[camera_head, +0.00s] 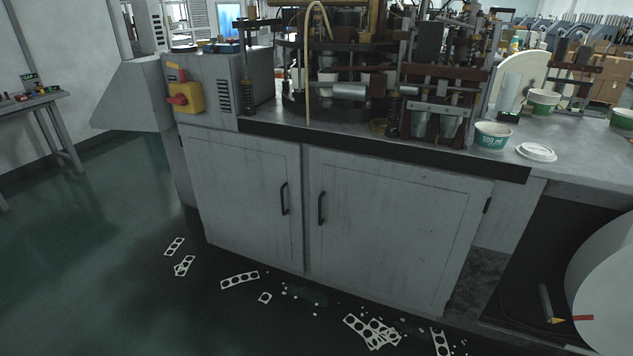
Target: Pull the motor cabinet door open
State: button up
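A grey cabinet under the machine table has two doors, and both look shut. The left door (240,190) has a dark vertical bar handle (284,198) near its right edge. The right door (395,225) is wider and has a dark vertical handle (321,208) near its left edge. A dark hinge (487,205) shows at the right door's right edge. No label shows which door is the motor cabinet door. My gripper is not in view.
Punched paper scraps (370,332) lie on the green floor (110,270) before the doors. A yellow switch box with a red knob (185,98) sits above left. A paper cup (492,135) and lid (536,152) stand on the tabletop. A large white rounded object (605,280) fills the lower right.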

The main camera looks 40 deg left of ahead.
aim_at(248, 189)
jog(key=i+j, duration=0.65)
jog(key=i, duration=0.2)
jog(key=j+u, duration=0.15)
jog(key=j, duration=0.25)
jog(key=i+j+u, duration=0.15)
jog(key=j, duration=0.25)
jog(key=i+j+u, duration=0.15)
jog(key=j, duration=0.7)
jog(key=k+j, duration=0.1)
jog(key=j, duration=0.3)
